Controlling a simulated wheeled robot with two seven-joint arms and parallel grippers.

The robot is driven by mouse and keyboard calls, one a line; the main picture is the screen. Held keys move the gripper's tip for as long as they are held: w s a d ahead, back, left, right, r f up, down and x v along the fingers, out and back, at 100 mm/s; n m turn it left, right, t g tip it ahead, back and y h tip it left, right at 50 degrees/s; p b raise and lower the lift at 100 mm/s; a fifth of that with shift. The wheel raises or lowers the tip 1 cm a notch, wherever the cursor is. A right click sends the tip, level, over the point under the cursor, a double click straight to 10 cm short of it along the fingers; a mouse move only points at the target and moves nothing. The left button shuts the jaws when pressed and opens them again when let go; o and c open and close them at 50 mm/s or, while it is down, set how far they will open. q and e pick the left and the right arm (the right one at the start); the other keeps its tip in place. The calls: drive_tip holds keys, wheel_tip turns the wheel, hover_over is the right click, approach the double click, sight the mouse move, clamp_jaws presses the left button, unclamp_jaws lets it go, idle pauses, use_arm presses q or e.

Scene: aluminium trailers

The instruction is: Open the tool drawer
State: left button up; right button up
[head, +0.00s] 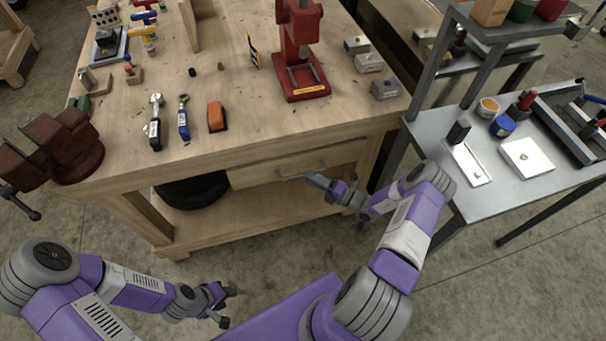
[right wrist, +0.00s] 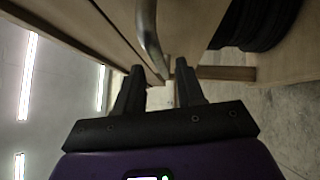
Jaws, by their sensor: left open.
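The tool drawer (head: 250,175) is a wooden front under the workbench top. It looks shut. Its curved grey metal handle (head: 300,171) is on the front, and it also shows in the right wrist view (right wrist: 149,32). My right gripper (head: 309,177) is at the handle's right part. In the right wrist view my right gripper's fingers (right wrist: 160,66) are apart, with the handle's end lined up between them; I cannot tell whether they touch it. My left gripper (head: 231,307) is open and empty, low over the floor in front of the bench.
The workbench (head: 280,125) carries a red vise (head: 62,150), a red press (head: 300,50) and hand tools. A black tire (head: 192,190) lies on the lower shelf. A grey metal cart (head: 500,185) stands close on the right. The floor before the bench is clear.

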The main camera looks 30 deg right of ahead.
sight(303, 173)
drive_tip(key=shift+x, duration=2.1)
clamp_jaws()
